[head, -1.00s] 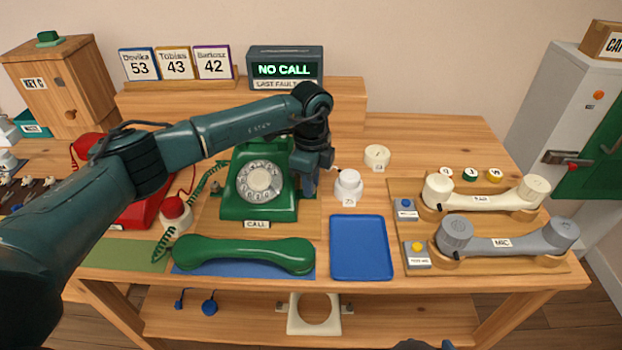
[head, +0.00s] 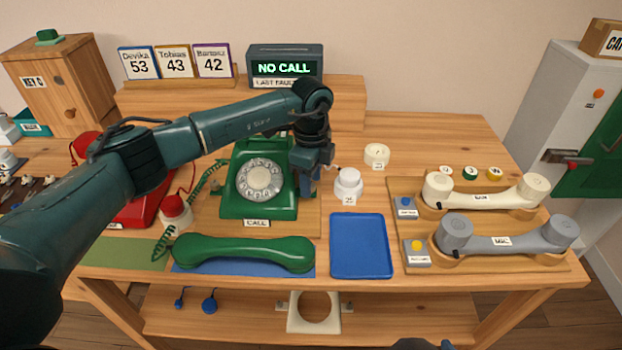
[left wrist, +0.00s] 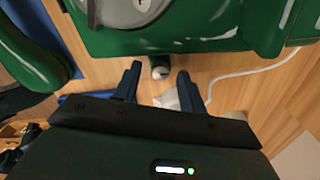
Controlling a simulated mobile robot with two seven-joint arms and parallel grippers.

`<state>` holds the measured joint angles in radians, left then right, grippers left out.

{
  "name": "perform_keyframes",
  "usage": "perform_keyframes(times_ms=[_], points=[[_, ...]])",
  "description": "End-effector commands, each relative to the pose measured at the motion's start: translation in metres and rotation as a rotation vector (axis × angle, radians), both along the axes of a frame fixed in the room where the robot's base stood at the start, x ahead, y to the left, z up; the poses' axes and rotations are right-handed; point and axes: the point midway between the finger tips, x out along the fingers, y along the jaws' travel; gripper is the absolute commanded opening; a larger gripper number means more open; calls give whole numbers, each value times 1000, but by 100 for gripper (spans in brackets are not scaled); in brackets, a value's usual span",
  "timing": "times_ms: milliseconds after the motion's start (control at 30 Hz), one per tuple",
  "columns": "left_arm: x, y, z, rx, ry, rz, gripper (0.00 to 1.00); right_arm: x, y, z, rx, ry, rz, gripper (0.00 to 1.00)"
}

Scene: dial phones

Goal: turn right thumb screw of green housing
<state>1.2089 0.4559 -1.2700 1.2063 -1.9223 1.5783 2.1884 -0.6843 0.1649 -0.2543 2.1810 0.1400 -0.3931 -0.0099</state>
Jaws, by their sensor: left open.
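The green housing (head: 243,205) is a dial phone with a white dial, standing on a wooden board at the left of the table. It fills the top of the left wrist view (left wrist: 185,38). My left gripper (head: 306,190) points down at the housing's right side. In the left wrist view its two fingers (left wrist: 160,74) are open, one on each side of a small dark knob with a pale end (left wrist: 160,71) at the housing's edge, apparently the right thumb screw. I cannot tell whether they touch it. In the head view the gripper hides this screw.
A green handset (head: 245,254) lies in front of the housing, with a blue tray (head: 361,247) to its right. A white knobbed piece (head: 348,184) stands close to the right of my left gripper. Cream (head: 487,198) and grey (head: 505,243) handsets rest on the right.

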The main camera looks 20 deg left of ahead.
Motion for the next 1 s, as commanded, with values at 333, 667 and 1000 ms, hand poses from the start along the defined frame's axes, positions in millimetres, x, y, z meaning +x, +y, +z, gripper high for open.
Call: perform_keyframes(times_ms=[333, 667, 1000], points=[[1, 0, 72, -1, -6, 1, 41, 0, 0, 0, 0, 0, 0, 51], [0, 0, 121, -1, -3, 1, 41, 0, 0, 0, 2, -2, 0, 51], [0, 0, 126, -1, -1, 0, 41, 0, 0, 0, 2, -3, 0, 51]])
